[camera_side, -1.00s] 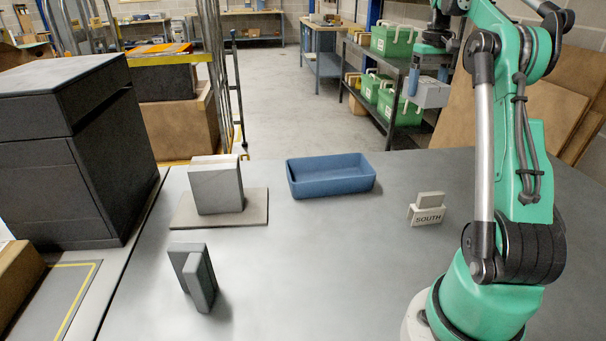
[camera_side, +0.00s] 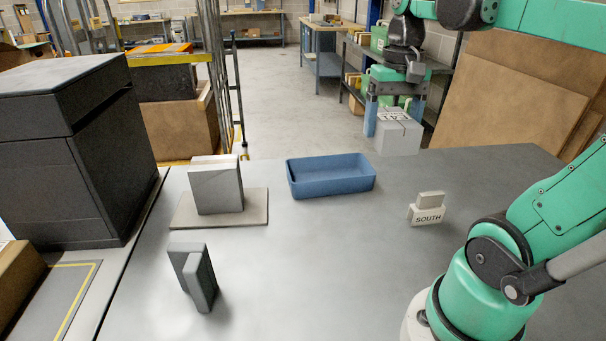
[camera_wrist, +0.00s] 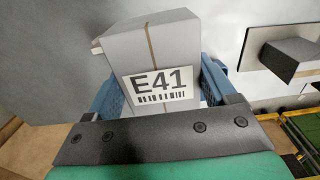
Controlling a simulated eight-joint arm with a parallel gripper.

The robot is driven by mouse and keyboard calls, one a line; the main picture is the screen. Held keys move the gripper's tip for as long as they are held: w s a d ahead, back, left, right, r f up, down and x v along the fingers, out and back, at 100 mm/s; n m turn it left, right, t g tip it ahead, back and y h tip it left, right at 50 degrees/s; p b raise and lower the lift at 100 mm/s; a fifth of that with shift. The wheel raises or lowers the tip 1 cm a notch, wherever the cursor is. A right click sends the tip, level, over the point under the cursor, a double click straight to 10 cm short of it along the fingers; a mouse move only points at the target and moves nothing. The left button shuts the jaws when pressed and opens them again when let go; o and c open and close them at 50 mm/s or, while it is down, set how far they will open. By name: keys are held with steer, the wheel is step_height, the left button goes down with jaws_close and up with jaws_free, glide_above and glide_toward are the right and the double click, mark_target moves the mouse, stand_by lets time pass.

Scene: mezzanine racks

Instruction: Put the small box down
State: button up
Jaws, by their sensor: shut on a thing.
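The small box (camera_side: 398,140) is light grey. In the wrist view the small box (camera_wrist: 155,62) shows a white "E41" label with a barcode and a thin brown strip. My gripper (camera_side: 394,118) is shut on it, with a blue finger on either side; the gripper also shows in the wrist view (camera_wrist: 163,95). In the side view the box hangs below the gripper near the table's back right edge. The gap between box and table is hard to judge.
A blue tray (camera_side: 330,188) stands on the grey table (camera_side: 300,270). A grey block (camera_side: 215,188) stands on a flat plate (camera_side: 255,212) at left. Dark upright blocks (camera_side: 195,277) are nearer. A "SOUTH" marker (camera_side: 428,215) stands at right. The table's middle front is clear.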

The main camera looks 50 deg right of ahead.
mark_target(372, 234)
step_height(372, 234, down, 20)
steer(key=shift+r, duration=0.2)
stand_by(0.5)
steer(key=shift+f, duration=0.15)
steer(key=o, duration=1.2)
step_height(372, 234, up, 12)
steer(key=w+a+n+t, duration=0.2)
steer(key=a+n, duration=0.1)
steer(key=a, duration=0.1)
steer(key=w+a+n+t, duration=0.2)
steer(key=a+n, duration=0.1)
steer(key=a, duration=0.2)
steer(key=w+a+n+t, duration=0.2)
steer(key=a+n+t, duration=0.1)
steer(key=a, duration=0.1)
steer(key=shift+w+a+r, duration=0.25)
steer(key=shift+w+a, duration=0.05)
